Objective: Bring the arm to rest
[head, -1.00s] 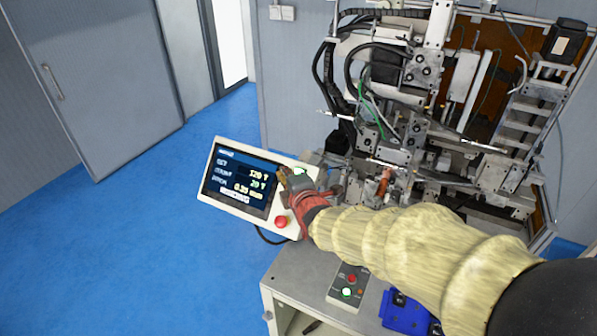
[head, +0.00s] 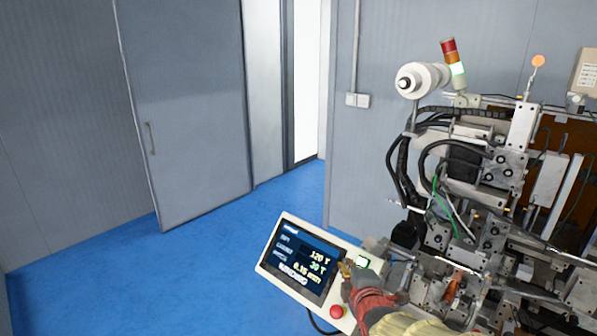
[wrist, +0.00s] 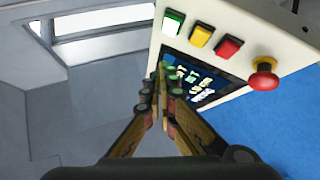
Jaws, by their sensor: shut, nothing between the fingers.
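My gripper (head: 347,270) is at the right edge of the control panel (head: 275,225) in the head view, close to the lit green button (head: 362,262). In the wrist view my gripper (wrist: 160,85) has its fingertips together with nothing between them, in front of the panel's screen (wrist: 208,68). I cannot tell whether the fingertips touch the panel. My forearm in its pale sleeve (head: 405,322) runs off the bottom of the head view.
The coil winder (head: 480,190) stands to the right, with wires and metal blocks. A red stop knob (head: 337,311) sticks out of the panel. Blue floor (head: 180,270) is clear on the left, before a grey door (head: 190,110).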

